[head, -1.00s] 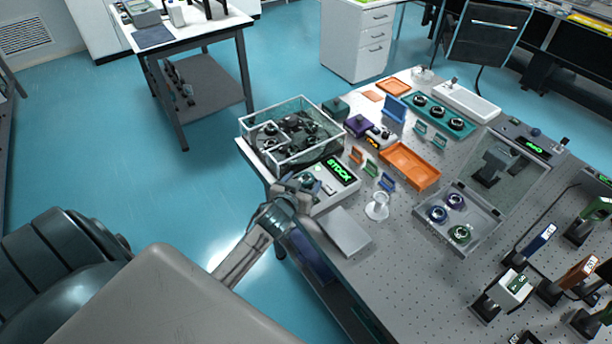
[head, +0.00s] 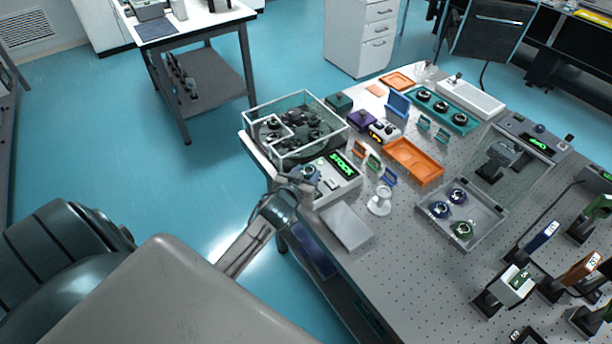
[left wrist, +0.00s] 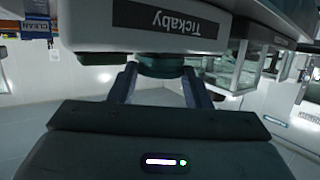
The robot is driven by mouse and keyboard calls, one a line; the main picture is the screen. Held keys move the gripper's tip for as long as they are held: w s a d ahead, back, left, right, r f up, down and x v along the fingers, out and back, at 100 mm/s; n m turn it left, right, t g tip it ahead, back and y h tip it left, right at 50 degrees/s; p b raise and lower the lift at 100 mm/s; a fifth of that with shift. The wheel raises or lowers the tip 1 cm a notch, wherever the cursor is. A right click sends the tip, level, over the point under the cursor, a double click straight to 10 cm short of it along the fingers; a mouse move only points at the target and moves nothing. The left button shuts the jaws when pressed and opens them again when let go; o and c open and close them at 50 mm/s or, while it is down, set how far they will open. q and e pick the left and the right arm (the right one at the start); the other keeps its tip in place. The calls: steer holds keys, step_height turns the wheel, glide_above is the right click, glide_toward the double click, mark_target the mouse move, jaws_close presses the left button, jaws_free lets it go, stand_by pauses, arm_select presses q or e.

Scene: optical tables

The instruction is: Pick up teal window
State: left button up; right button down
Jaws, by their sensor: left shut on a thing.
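My left gripper (head: 304,175) is at the left end of the white device with the green STOCK display (head: 335,188). In the left wrist view its fingers (left wrist: 160,72) are shut on a dark teal round piece, the teal window (left wrist: 160,64), just below the device's front edge with the Tickaby label (left wrist: 150,22). The device hides part of the piece. In the head view the gripper covers most of it, so I cannot tell whether it still touches the device. My right gripper is not in view.
A clear-walled box (head: 290,150) of dark parts stands close behind the gripper. A grey plate (head: 346,226) and a white stand (head: 380,202) are to the right. An orange tray (head: 414,161) and a case with round optics (head: 486,236) lie farther right.

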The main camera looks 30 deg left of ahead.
arm_select(q)
steer(key=shift+r, duration=0.4)
steer(key=shift+s+a+r+b, duration=0.1)
steer(key=shift+s+r+b, duration=0.1)
steer(key=shift+r+b, duration=0.25)
steer(key=shift+s+a+r+b, duration=0.1)
steer(key=shift+s+r+b, duration=0.1)
steer(key=shift+r+b, duration=0.15)
steer(key=s+a+r+b, duration=0.1)
steer(key=s+a, duration=0.1)
steer(key=s, duration=0.5)
steer(key=s+a+r+b, duration=0.1)
steer(key=s+a+b, duration=0.1)
steer(key=s, duration=0.5)
steer(key=shift+s+a, duration=0.2)
steer(key=shift+a, duration=0.05)
steer(key=shift+f, duration=0.1)
